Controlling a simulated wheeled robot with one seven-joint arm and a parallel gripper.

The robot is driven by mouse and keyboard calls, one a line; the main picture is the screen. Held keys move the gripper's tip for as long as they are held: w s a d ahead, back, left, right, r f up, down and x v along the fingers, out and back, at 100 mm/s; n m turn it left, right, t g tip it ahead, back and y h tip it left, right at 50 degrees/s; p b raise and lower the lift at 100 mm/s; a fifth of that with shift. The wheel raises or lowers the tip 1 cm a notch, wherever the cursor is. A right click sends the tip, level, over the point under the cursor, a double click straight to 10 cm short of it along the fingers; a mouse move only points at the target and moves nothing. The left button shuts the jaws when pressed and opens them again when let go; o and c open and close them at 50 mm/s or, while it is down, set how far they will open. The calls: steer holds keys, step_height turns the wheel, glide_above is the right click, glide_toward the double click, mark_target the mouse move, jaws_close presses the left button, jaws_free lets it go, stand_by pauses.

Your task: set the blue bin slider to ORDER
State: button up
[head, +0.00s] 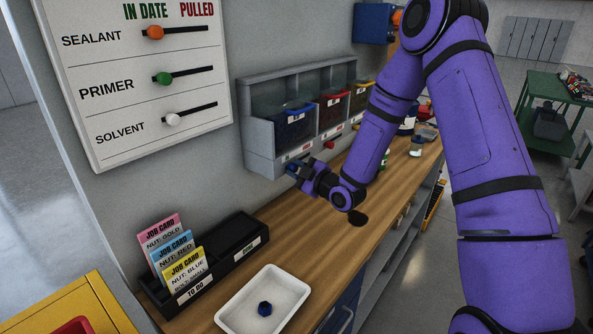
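The grey bin rack (262,150) stands on the workbench against the wall. Its left bin, the blue bin (290,127), has a blue rim and a small white label. My gripper (294,169) is at the rack's lower front, just below the blue bin. It covers the place under this bin, so I cannot tell the blue bin's slider or its setting. A label strip (300,151) shows just above my gripper, too small to read. I cannot tell whether the fingers touch anything or are open.
A red bin (333,111) and a yellow bin (362,95) sit to the right, with a red knob (329,145) below. A white tray (247,313) with a blue nut and a black job card holder (223,257) stand nearer. Bare wooden worktop (300,232) lies between.

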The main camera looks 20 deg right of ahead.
mark_target(308, 154)
jaws_close()
steer(key=w+d, duration=0.1)
steer(key=d, duration=0.1)
steer(key=w+d, duration=0.2)
steer(key=d, duration=0.1)
steer(key=w+d, duration=0.2)
steer(key=shift+w+d, duration=0.1)
steer(key=shift+d, duration=0.3)
steer(key=o, duration=0.6)
jaws_free()
steer(key=shift+d, duration=0.1)
steer(key=shift+c, duration=0.2)
steer(key=v, duration=1)
steer(key=shift+s+d, duration=0.15)
steer(key=shift+s, duration=0.15)
steer(key=shift+r, duration=0.15)
